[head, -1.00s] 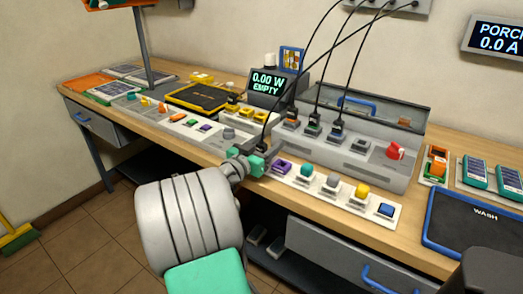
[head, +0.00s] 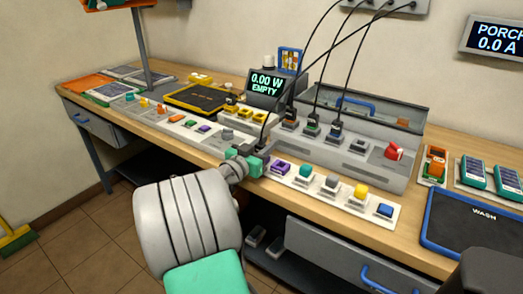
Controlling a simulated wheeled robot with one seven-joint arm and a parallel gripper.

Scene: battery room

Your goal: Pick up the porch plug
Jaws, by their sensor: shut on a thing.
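The cable arcs up to the grey wall box (head: 385,4). More dark plugs stand in the grey sloped panel (head: 352,153), such as the middle one (head: 312,128) and the right one (head: 336,131). I cannot read a label on any plug. The wall display (head: 498,38) reads PORCH 0.0 A.
A meter (head: 266,84) reading 0.00 W EMPTY stands behind my gripper. The white strip (head: 333,195) carries several coloured blocks on the right. A red switch (head: 394,152) is on the panel. A blue-edged WASH mat (head: 480,228) lies at far right. Cables hang over the panel.

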